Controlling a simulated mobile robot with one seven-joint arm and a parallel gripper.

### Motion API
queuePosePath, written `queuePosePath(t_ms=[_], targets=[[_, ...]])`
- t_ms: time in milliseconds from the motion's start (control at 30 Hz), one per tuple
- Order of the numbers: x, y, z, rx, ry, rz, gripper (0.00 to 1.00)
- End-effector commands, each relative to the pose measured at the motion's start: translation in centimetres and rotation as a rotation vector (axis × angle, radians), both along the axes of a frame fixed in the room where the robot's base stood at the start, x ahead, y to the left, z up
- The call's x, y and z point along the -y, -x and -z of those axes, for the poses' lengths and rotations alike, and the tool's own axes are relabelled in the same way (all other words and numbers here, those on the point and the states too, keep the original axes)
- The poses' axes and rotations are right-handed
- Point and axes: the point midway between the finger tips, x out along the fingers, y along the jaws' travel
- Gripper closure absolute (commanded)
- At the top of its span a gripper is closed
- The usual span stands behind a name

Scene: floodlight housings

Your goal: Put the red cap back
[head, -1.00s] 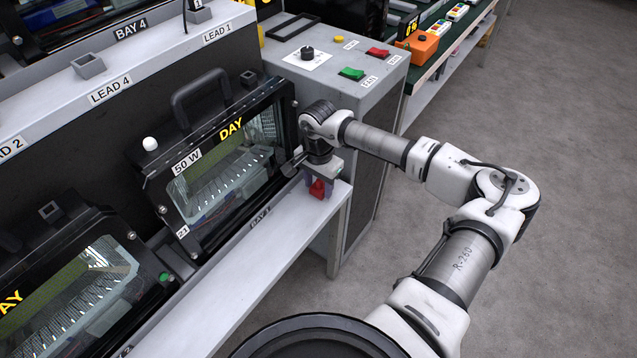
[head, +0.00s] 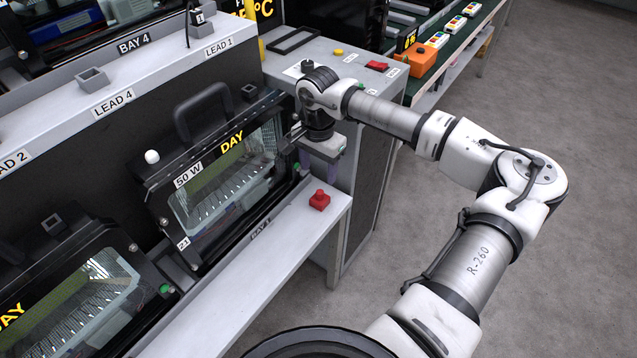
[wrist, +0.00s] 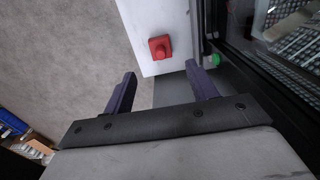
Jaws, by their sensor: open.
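The red cap (head: 320,200) sits on the pale shelf (head: 275,236), near its right end, in front of the floodlight housing marked 50 W and DAY (head: 222,180). In the wrist view the red cap (wrist: 160,48) shows a square base with a smaller raised part, just beyond my fingertips. My gripper (head: 332,172) is open and empty, above and behind the cap in the head view. Both purple fingers of my gripper (wrist: 161,74) stand wide apart in the wrist view, with nothing between them. A small green fitting (head: 296,167) is at the housing's right edge.
A grey cabinet (head: 372,175) with a black knob and green and red buttons stands right of the shelf; my wrist partly covers its top. A second housing (head: 75,300) stands at lower left. A white ball (head: 152,157) tops the first housing's left corner. Open floor lies right.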

Motion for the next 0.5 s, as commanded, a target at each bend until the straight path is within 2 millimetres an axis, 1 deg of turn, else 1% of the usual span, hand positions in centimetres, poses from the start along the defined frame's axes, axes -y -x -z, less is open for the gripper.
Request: queuePosePath(t_ms=[33,100,200,500], targets=[[0.1,-0.1,-0.8,0.002,0.002,0.000,0.43],[0.1,0.0,-1.7,0.000,0.001,0.000,0.43],[0.0,0.0,-2.5,0.001,0.002,0.000,0.43],[0.0,0.0,-2.9,-0.001,0.000,0.000,0.43]])
